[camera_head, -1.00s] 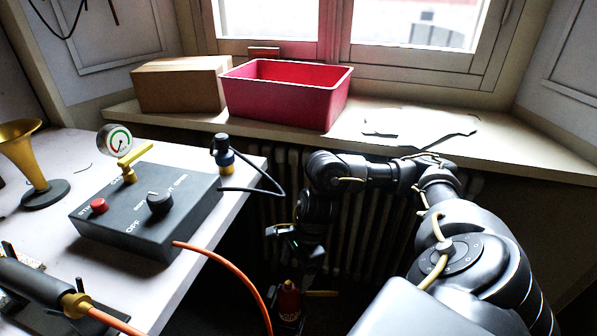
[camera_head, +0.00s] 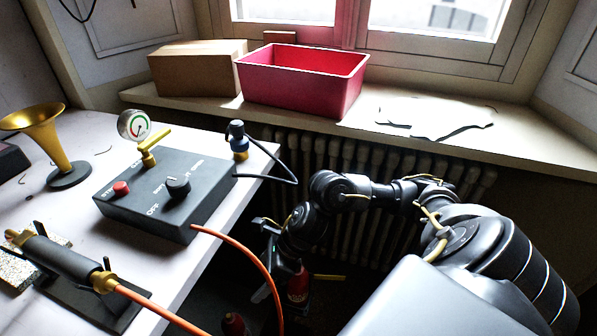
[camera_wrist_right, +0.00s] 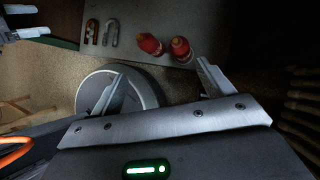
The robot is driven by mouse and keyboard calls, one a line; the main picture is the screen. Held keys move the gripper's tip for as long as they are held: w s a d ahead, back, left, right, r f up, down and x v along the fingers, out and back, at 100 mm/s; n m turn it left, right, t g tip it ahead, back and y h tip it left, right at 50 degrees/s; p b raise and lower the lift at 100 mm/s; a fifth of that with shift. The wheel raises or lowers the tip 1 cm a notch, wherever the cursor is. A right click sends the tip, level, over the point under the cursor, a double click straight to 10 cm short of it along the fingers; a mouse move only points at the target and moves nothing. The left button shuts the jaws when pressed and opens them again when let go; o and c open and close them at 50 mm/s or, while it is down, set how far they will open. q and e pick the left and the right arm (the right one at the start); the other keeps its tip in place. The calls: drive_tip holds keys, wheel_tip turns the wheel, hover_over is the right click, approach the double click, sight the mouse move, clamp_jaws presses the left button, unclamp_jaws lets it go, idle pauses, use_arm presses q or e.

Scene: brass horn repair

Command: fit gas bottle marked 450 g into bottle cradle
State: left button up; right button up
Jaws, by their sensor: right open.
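Two red bottles stand close together on a low grey surface in the right wrist view: a left one (camera_wrist_right: 150,45) and a right one (camera_wrist_right: 181,48). I cannot read a mark on either. In the head view one red bottle (camera_head: 298,287) shows beside my right gripper (camera_head: 277,287), and another red top (camera_head: 233,324) shows at the bottom edge. My right gripper is open and empty; in its wrist view its fingers (camera_wrist_right: 160,70) are wide apart, with the bottles beyond them. I cannot make out the bottle cradle.
The bench (camera_head: 95,128) carries a black control box (camera_head: 165,200), a torch (camera_head: 60,258) and a brass horn (camera_head: 45,135). An orange hose (camera_head: 258,262) hangs off its edge. A radiator (camera_head: 400,165) stands behind my right arm. A round grey object (camera_wrist_right: 148,88) lies below the wrist.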

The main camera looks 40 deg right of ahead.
drive_tip(key=a+r+m+t+y, duration=0.1)
drive_tip(key=a+m+t, duration=0.7)
drive_tip(key=m, duration=1.1)
drive_tip(key=s+d+f+m+g+h, duration=0.2)
drive_tip(key=s+d+f+m+h, duration=0.1)
drive_tip(key=m, duration=0.8)
drive_tip(key=s+d+f+m+g+h, duration=0.3)
drive_tip(key=s+d+f+m, duration=0.2)
drive_tip(key=s+m, duration=0.3)
drive_tip(key=m, duration=0.4)
drive_tip(key=shift+s+f+h, duration=0.2)
drive_tip(key=shift+h, duration=0.1)
drive_tip(key=shift+d, duration=0.1)
